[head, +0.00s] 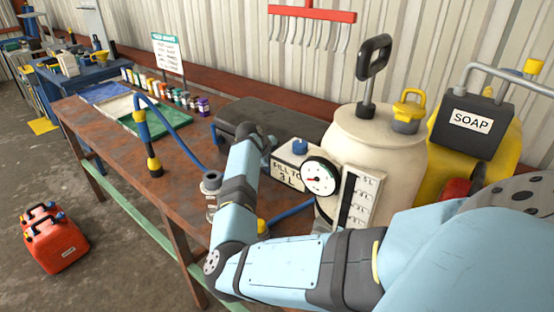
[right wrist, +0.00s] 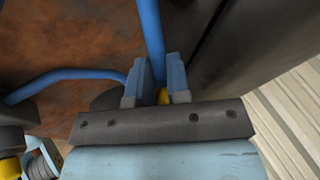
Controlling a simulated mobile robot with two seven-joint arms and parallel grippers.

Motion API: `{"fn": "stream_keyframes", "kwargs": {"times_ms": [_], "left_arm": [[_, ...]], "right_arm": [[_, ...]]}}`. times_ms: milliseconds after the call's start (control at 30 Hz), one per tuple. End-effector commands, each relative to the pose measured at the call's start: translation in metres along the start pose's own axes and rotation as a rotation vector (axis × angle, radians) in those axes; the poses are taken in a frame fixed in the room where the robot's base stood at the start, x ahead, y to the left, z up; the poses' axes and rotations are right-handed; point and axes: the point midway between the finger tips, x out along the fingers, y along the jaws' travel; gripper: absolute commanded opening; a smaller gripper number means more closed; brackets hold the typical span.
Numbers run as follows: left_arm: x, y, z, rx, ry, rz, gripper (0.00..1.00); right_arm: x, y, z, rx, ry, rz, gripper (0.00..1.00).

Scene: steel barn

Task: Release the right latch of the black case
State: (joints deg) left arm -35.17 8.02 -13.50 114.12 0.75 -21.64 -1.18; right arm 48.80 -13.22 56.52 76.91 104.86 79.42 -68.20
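The black case (head: 270,117) lies on the rusty workbench in the head view, partly hidden behind my right arm. Its latches cannot be made out. A dark surface, probably the case (right wrist: 235,40), fills the right side of the right wrist view. My right gripper (right wrist: 155,72) shows two grey-blue fingers with a gap between them, beside that dark surface. A blue hose (right wrist: 151,30) and a small yellow part (right wrist: 163,97) show in the gap; I cannot tell whether they lie between or beyond the fingers. In the head view the right gripper is hidden by its arm. My left gripper is not in view.
A cream sprayer tank (head: 385,135) with a gauge (head: 320,176) stands right of the case. A yellow container with a soap box (head: 470,123) is farther right. The blue hose (head: 180,138) and a green tray (head: 165,133) lie left on the workbench (head: 120,150).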

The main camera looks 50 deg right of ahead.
Motion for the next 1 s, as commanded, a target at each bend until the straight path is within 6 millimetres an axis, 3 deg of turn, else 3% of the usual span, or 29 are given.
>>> {"fn": "stream_keyframes", "kwargs": {"times_ms": [367,700,1000], "left_arm": [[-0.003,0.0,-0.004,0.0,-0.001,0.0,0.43],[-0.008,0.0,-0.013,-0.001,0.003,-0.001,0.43],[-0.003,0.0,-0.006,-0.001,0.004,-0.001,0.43]], "right_arm": [[-0.004,-0.004,0.002,-0.03,0.046,0.009,0.0],[-0.015,-0.012,0.012,-0.153,0.235,0.049,0.0],[-0.021,-0.018,0.024,-0.259,0.405,0.084,0.0]]}}
